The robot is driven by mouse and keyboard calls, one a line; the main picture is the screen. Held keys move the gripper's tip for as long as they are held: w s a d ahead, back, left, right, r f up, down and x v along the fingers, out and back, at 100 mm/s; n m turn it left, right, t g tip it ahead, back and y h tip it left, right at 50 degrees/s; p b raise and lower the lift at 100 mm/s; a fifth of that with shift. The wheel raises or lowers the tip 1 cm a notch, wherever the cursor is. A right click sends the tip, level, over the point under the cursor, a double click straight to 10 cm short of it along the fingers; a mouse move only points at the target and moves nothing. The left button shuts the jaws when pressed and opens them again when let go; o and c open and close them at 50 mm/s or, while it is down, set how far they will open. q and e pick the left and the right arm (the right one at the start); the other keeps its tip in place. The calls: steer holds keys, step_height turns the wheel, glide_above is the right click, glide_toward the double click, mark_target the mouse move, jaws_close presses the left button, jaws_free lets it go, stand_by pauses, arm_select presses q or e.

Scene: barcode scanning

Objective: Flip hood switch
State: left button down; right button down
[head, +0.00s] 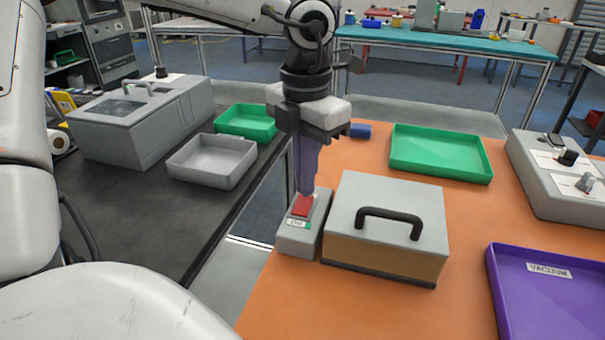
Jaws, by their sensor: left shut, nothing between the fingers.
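A small grey switch box (297,241) with a red rocker (302,206) and a small label stands near the left edge of the orange table. My left gripper (306,190) points straight down with its fingers shut and empty. Its fingertips are right at the red rocker, and part of the rocker is hidden behind them. I cannot tell whether they press on it. A grey-lidded box (388,222) with a black handle and tan sides stands just right of the switch box. My right gripper is not in view.
On the orange table (300,310) are a green tray (440,172), a purple tray (560,322) labelled VACUUM, a blue object (360,131) and a grey device (560,185). A dark bench (190,215) at left holds a grey machine (130,135) and two trays.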

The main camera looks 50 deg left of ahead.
arm_select(q)
steer(key=shift+f+b, duration=0.8)
steer(key=shift+f, duration=0.05)
stand_by(0.5)
steer(key=shift+r, duration=0.1)
steer(key=shift+r+p, duration=2.15)
steer(key=shift+r, duration=1.3)
